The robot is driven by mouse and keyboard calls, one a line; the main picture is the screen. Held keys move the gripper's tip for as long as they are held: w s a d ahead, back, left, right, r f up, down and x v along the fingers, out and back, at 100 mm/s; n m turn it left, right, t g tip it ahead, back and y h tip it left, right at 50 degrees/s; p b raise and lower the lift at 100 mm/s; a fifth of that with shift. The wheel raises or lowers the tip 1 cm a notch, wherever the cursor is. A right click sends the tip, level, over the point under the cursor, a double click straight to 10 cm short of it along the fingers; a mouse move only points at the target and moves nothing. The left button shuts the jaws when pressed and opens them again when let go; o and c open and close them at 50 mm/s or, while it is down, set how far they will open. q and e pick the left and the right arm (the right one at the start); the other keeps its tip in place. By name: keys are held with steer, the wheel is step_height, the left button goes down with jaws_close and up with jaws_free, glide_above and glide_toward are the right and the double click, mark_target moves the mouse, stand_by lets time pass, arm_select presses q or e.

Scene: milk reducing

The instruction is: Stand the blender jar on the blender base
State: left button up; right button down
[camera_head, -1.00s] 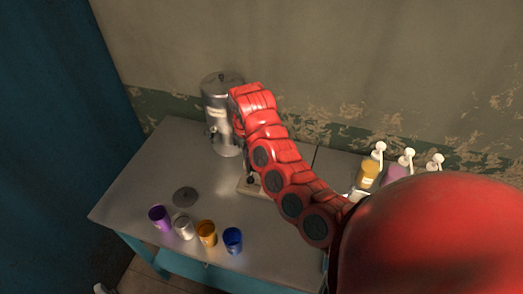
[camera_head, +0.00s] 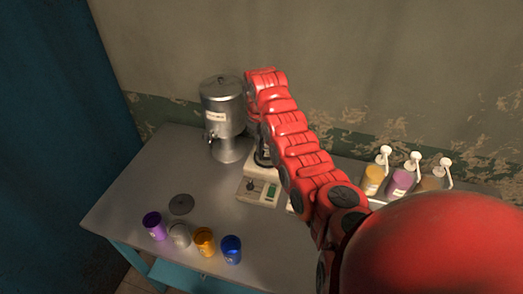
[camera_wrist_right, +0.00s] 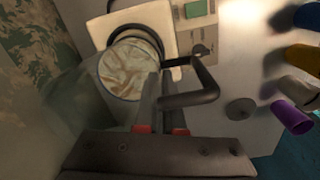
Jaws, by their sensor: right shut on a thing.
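The blender base (camera_head: 257,191) is a pale box with a green panel on the table. It also shows in the right wrist view (camera_wrist_right: 178,40). The blender jar (camera_wrist_right: 133,71) is seen from above in that view as a round, pale, mottled opening, overlapping a dark ring at the base. I cannot tell whether the jar touches the base or hangs above it. My right gripper (camera_wrist_right: 162,95) is shut on the jar's black handle (camera_wrist_right: 207,80). In the head view my red right arm hides the jar and gripper. My left gripper is not in view.
A metal dispenser (camera_head: 222,118) stands behind and left of the base. A grey disc (camera_head: 181,204) and several coloured cups, including a blue one (camera_head: 231,249), are on the table's front left. Pump bottles, including a purple one (camera_head: 400,182), stand at the right.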

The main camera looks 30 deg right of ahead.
steer(key=shift+w+d, duration=0.15)
steer(key=shift+w, duration=0.05)
steer(key=shift+d+p, duration=0.2)
steer(key=shift+p, duration=0.1)
step_height(320, 180, down, 3)
steer(key=shift+w+r+p, duration=0.1)
steer(key=shift+r+p, duration=0.05)
steer(key=shift+p, duration=0.8)
steer(key=shift+f, duration=0.3)
steer(key=shift+f, duration=0.1)
steer(key=shift+f, duration=0.15)
steer(key=c, duration=1)
jaws_free()
